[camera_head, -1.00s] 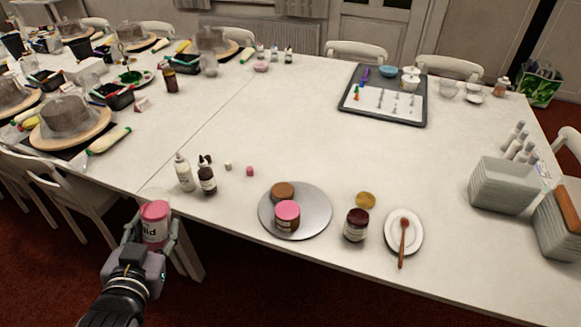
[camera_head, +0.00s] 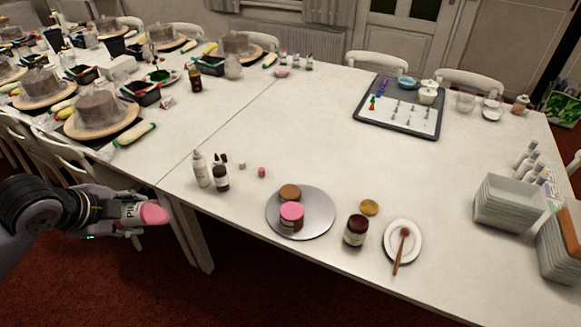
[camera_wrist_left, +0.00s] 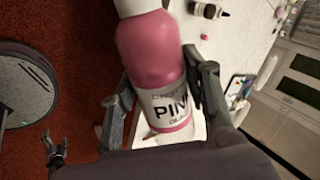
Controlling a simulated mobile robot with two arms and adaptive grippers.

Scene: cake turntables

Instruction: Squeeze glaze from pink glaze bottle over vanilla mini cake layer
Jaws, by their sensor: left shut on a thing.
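My left gripper (camera_head: 140,213) is shut on the pink glaze bottle (camera_head: 154,213), off the table's front left edge. The bottle lies nearly on its side, pink end to the right. In the left wrist view the bottle (camera_wrist_left: 150,50) is between the fingers, its label reading "PINK" and its white top cut by the frame. Two mini cake layers stand on the silver turntable (camera_head: 318,218): a plain brown one (camera_head: 290,191) behind, a pink-topped one (camera_head: 291,213) in front. I cannot tell which is vanilla. A dark claw, apparently my right gripper (camera_wrist_left: 56,142), shows small.
White and dark bottles (camera_head: 202,170) stand left of the turntable. A dark jar (camera_head: 356,231) and a white plate (camera_head: 415,240) with a brown-headed utensil are to its right. A baking tray (camera_head: 385,125) lies farther back. The table middle is clear.

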